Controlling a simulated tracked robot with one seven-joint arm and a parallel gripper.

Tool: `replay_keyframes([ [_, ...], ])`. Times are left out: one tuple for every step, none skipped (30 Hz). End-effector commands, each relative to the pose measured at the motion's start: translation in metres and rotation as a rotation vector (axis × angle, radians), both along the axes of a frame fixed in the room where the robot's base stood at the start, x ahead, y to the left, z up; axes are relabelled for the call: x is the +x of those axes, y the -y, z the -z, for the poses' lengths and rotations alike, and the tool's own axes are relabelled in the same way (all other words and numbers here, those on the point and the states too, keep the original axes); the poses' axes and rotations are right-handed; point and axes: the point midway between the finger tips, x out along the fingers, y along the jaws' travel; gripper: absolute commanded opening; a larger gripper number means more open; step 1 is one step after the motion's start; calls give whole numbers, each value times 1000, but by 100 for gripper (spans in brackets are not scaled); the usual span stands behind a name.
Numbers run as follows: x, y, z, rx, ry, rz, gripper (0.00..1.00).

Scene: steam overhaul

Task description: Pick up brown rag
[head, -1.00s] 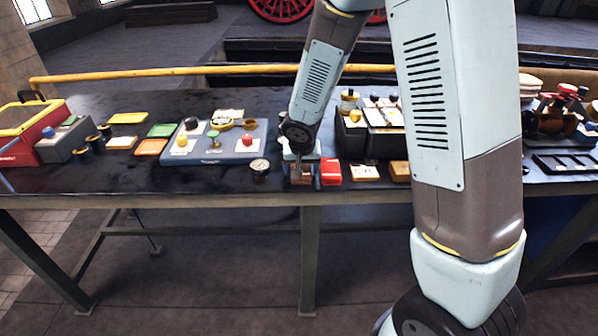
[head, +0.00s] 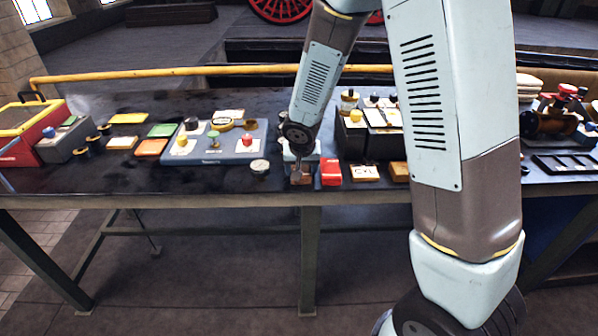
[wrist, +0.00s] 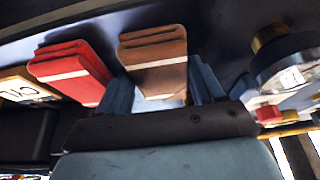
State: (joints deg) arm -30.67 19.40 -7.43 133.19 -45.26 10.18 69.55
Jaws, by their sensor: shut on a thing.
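The brown rag (wrist: 155,62) is a folded brown cloth with a pale stripe, seen in the wrist view. In the head view the brown rag (head: 301,180) is small at the front edge of the bench and partly hidden by my gripper (head: 299,170). In the wrist view my gripper (wrist: 160,88) has one finger on each side of the rag's near end and is shut on it. I cannot tell whether the rag is clear of the bench top.
A folded red rag (head: 330,172) lies just right of the brown one. A CYL tag (head: 364,172) is further right. A round gauge (head: 260,167) stands to the left. A blue tray (head: 240,153) and a dark box (head: 372,144) sit behind. The bench's front left is clear.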

Motion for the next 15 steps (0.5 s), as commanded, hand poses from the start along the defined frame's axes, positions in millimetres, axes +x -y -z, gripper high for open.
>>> replay_keyframes([
  [0,0,0,0,0,0,32],
  [0,0,0,0,0,0,32],
  [0,0,0,0,0,0,32],
  [0,0,0,0,0,0,32],
  [0,0,0,0,0,1,32],
  [0,0,-1,0,0,1,32],
  [0,1,-2,0,1,1,32],
  [0,1,-2,1,1,2,32],
  [0,1,-4,1,1,2,32],
  [1,0,-7,2,2,1,32],
  [1,1,-10,1,2,4,32],
  [1,1,-14,2,3,5,32],
  [1,1,-17,2,3,3,32],
  [1,1,-22,2,4,6,32],
  [1,1,-28,3,4,4,32],
])
